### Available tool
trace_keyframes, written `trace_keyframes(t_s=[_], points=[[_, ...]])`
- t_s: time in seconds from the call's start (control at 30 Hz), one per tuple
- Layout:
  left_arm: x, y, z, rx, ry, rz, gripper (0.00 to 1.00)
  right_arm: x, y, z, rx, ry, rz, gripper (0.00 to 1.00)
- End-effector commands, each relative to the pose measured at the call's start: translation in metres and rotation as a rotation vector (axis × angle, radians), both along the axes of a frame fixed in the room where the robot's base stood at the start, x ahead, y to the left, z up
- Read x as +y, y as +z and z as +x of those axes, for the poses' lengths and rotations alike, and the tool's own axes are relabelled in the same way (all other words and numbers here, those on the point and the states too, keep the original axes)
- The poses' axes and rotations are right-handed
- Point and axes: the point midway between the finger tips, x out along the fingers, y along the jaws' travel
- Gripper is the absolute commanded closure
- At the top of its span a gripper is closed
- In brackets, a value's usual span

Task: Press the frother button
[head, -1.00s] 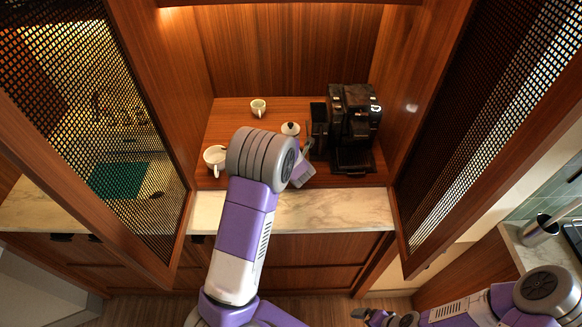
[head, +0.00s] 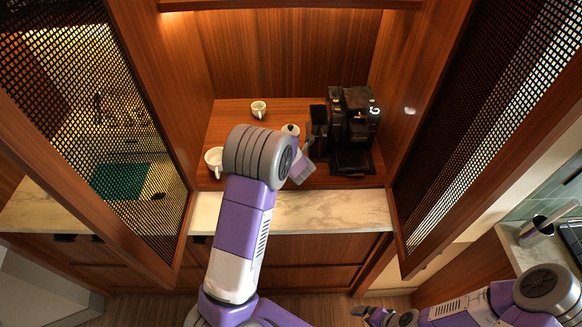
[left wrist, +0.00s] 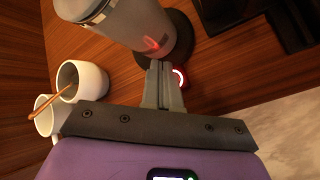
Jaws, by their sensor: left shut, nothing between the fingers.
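The frother (left wrist: 150,25) is a grey cylinder on a round dark base in the left wrist view. Its button (left wrist: 181,78) is a small disc with a glowing red ring beside the base. In the head view a pale lidded top, seemingly the frother (head: 290,129), shows behind my left arm; the button is hidden there. My left gripper (left wrist: 162,66) is shut and empty, its tips at the left edge of the button in the picture. I cannot tell whether they touch it. In the head view my left gripper (head: 309,139) is partly hidden. My right gripper (head: 362,313) is low, away from the counter.
A black coffee machine (head: 354,125) stands right of the frother. Open mesh doors (head: 95,130) (head: 490,120) flank the cabinet. The marble front edge (head: 330,212) is clear.

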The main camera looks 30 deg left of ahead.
Motion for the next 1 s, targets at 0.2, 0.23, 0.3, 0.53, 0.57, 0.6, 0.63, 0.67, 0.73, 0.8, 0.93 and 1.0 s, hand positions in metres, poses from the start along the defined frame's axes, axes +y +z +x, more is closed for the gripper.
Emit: trace_keyframes(t_s=[0.2,0.23,0.3,0.53,0.57,0.6,0.63,0.67,0.73,0.8,0.93,1.0], points=[[0.0,0.027,0.0,-0.001,0.001,-0.001,1.0,0.0,0.023,0.0,0.0,0.0,0.0,0.0],[0.0,0.03,0.0,-0.001,0.001,-0.001,1.0,0.0,0.026,0.0,0.0,0.0,0.0,0.0],[0.0,0.037,0.0,0.0,0.001,-0.001,1.0,0.0,0.031,0.0,0.0,0.0,0.0,0.0],[0.0,0.041,0.0,0.0,0.001,-0.001,1.0,0.0,0.035,0.0,0.0,0.0,0.0,0.0],[0.0,0.041,0.0,0.0,0.001,-0.001,1.0,0.0,0.034,0.0,0.0,0.0,0.0,0.0],[0.0,0.041,0.0,0.0,0.001,-0.001,1.0,0.0,0.034,0.0,0.0,0.0,0.0,0.0],[0.0,0.041,0.0,0.0,0.001,-0.001,1.0,0.0,0.034,0.0,0.0,0.0,0.0,0.0],[0.0,0.041,0.0,0.0,0.001,-0.001,1.0,0.0,0.034,0.0,0.0,0.0,0.0,0.0],[0.0,0.041,0.0,0.0,0.001,-0.001,1.0,0.0,0.034,0.0,0.0,0.0,0.0,0.0],[0.0,0.041,0.0,0.0,0.001,-0.001,1.0,0.0,0.034,0.0,0.0,0.0,0.0,0.0],[0.0,0.041,0.0,0.0,0.001,-0.001,1.0,0.0,0.034,0.0,0.0,0.0,0.0,0.0],[0.0,0.041,0.0,0.0,0.001,-0.001,1.0,0.0,0.034,0.0,0.0,0.0,0.0,0.0]])
